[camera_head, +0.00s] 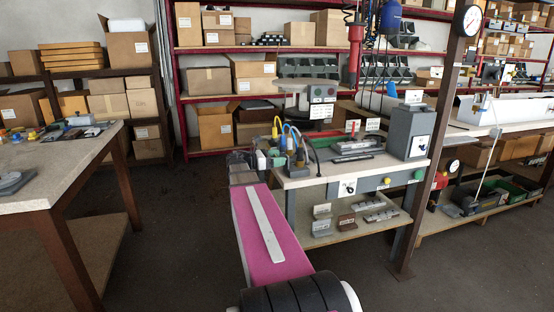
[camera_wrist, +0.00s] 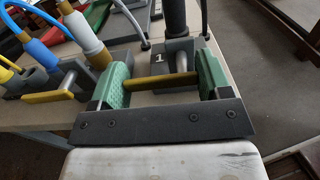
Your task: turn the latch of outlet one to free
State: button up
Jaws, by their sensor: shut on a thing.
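In the wrist view, outlet one (camera_wrist: 180,52) is a grey block marked "1", with a dark upright hose on it. Its latch (camera_wrist: 160,82) shows as a yellow bar in front of the block, running crosswise in the picture. My gripper (camera_wrist: 155,78) has green pads at both ends of this bar and is shut on it. In the head view, my gripper (camera_head: 241,164) is at the left end of the workbench, beside the hose fittings. The latch is too small to make out there.
Another yellow lever (camera_wrist: 48,96) and a blue hose (camera_wrist: 42,28) stand left of my gripper. The workbench (camera_head: 345,170) carries a grey box (camera_head: 408,132) at right. A second table (camera_head: 50,178) stands at left. Open floor (camera_head: 172,220) lies between them.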

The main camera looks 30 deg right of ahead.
jog(key=shift+r+m, duration=0.1)
jog(key=shift+m, duration=0.2)
jog(key=m, duration=0.3)
jog(key=shift+s+r+m, duration=0.1)
jog(key=shift+r+m, duration=0.2)
jog(key=m, duration=0.4)
jog(key=shift+s+a+r+m, duration=0.1)
jog(key=shift+s+r+m, duration=0.2)
jog(key=shift+r, duration=0.05)
jog(key=m, duration=0.4)
jog(key=shift+s+a+r, duration=0.1)
jog(key=shift+s+r, duration=0.1)
jog(key=shift+s, duration=0.15)
jog(key=shift+s+a+m, duration=0.1)
jog(key=shift+s+m, duration=0.1)
jog(key=shift+m, duration=1.05)
jog(key=shift+s+m, duration=0.2)
jog(key=shift+m, duration=1.05)
jog(key=o, duration=0.9)
jog(key=shift+o, duration=0.2)
